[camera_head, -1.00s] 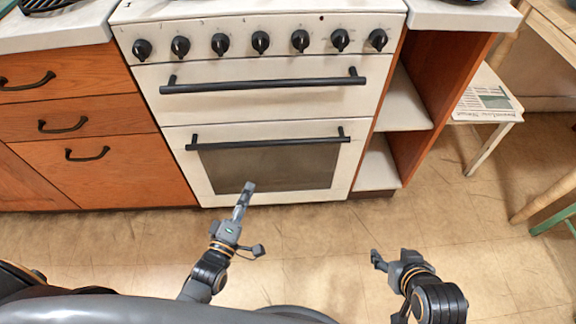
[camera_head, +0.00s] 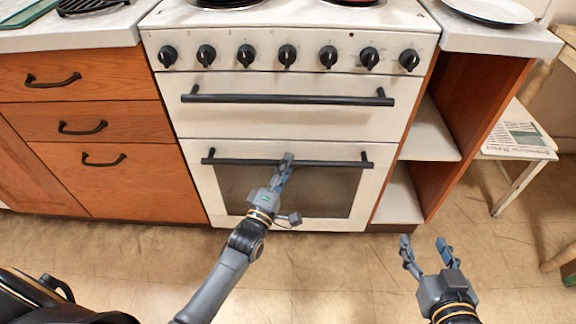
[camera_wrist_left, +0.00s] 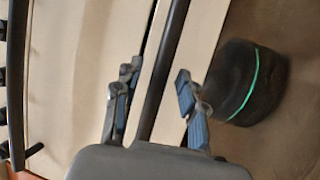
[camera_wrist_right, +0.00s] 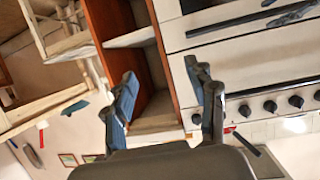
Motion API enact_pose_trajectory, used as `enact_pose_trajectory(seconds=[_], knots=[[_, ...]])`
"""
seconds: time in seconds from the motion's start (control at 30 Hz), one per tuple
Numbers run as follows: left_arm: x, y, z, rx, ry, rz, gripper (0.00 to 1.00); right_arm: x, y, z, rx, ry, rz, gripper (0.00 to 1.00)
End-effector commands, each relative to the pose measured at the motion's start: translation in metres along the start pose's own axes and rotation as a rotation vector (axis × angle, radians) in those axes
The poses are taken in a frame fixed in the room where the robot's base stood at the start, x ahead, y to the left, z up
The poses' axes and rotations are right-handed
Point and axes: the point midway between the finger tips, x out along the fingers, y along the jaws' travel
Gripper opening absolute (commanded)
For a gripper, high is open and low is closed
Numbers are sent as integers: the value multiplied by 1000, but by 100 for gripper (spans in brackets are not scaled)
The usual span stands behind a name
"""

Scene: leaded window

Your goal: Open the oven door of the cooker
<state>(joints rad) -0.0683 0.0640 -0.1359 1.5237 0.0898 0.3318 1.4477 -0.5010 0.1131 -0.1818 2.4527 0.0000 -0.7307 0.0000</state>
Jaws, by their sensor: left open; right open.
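The cream cooker (camera_head: 300,120) stands ahead in the head view. Its lower door (camera_head: 232,222), with a dark window, is closed, and a black bar handle (camera_head: 335,164) runs along its top. My left gripper (camera_head: 284,166) is at the middle of this handle. In the left wrist view the handle (camera_wrist_left: 167,60) passes between the open fingers of my left gripper (camera_wrist_left: 155,92); I cannot tell if they touch it. My right gripper (camera_head: 422,242) is open and empty, low in front of the right shelf unit. The right wrist view shows its parted fingers (camera_wrist_right: 163,80).
An upper panel with its own bar handle (camera_head: 290,99) and a row of knobs (camera_head: 287,54) lie above. Wooden drawers (camera_head: 120,180) flank the cooker on the left, open shelves (camera_head: 428,130) on the right. A stool with a newspaper (camera_head: 520,135) stands further right. The floor in front (camera_head: 340,270) is clear.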

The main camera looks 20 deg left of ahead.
Motion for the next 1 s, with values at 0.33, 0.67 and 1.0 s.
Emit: enact_pose_trajectory(seconds=[0.33,0.67,1.0], knots=[[14,0,0,-1,0,-2,41,2,-2,-14,0,72,-4,57],[14,0,0,0,0,-2,0,2,-2,-13,0,70,-4,57],[13,-1,0,1,0,0,0,2,-2,-13,0,74,-4,57]])
